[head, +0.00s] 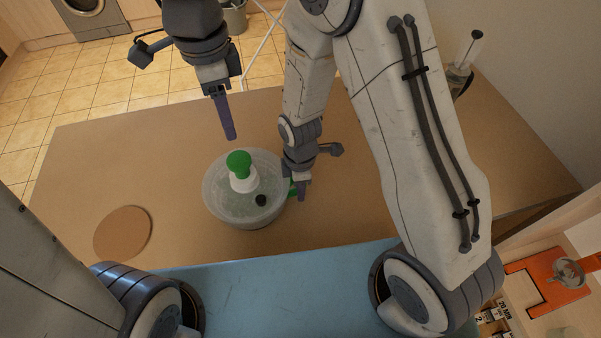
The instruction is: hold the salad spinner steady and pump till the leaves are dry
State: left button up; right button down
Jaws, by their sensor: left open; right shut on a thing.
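The salad spinner (219,204) stands upright on the brown table, with a translucent bowl and lid. A green pump knob (239,162) on a white collar sticks up from the lid, and a small black button (261,200) sits in front of it. I cannot make out leaves through the cloudy plastic.
A round cork mat (123,232) lies left of the spinner on the wooden table (90,160). A blue surface (270,290) runs along the near edge. An orange item (545,280) and small jars are at lower right.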

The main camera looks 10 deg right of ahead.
aim_at(238, 159)
pick_arm(q)
jog(key=shift+c, duration=0.3)
jog(key=c, duration=0.5)
jog(key=shift+f+m, duration=0.25)
jog(key=shift+m, duration=0.15)
grip_shut()
jog(key=shift+m, duration=0.4)
jog(key=shift+f, duration=3.45)
